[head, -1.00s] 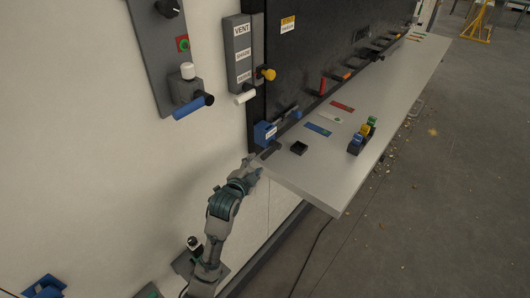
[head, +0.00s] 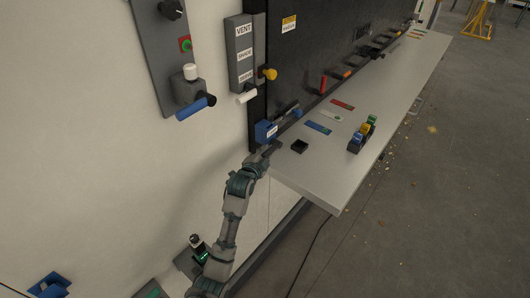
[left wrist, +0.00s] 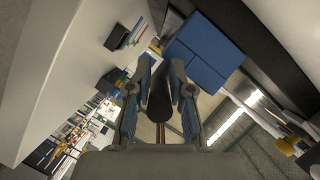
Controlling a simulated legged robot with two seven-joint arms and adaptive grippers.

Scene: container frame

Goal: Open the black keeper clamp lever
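The black keeper clamp lever (head: 275,146) sticks out below a blue block (head: 265,132) at the near end of the grey shelf. In the left wrist view the lever (left wrist: 160,98) lies between the two fingers of my left gripper (left wrist: 161,72), its rounded end toward the camera. The fingers stand apart on either side of it; I cannot tell whether they touch it. The blue block (left wrist: 203,52) is just beyond the fingertips. In the head view my left gripper (head: 264,155) is at the shelf's near left corner, partly hidden by its own wrist. My right gripper is not in view.
The grey shelf (head: 350,165) runs close to my left gripper on the right. A wall panel with a blue handle (head: 195,108) is up left. The floor on the right is mostly clear.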

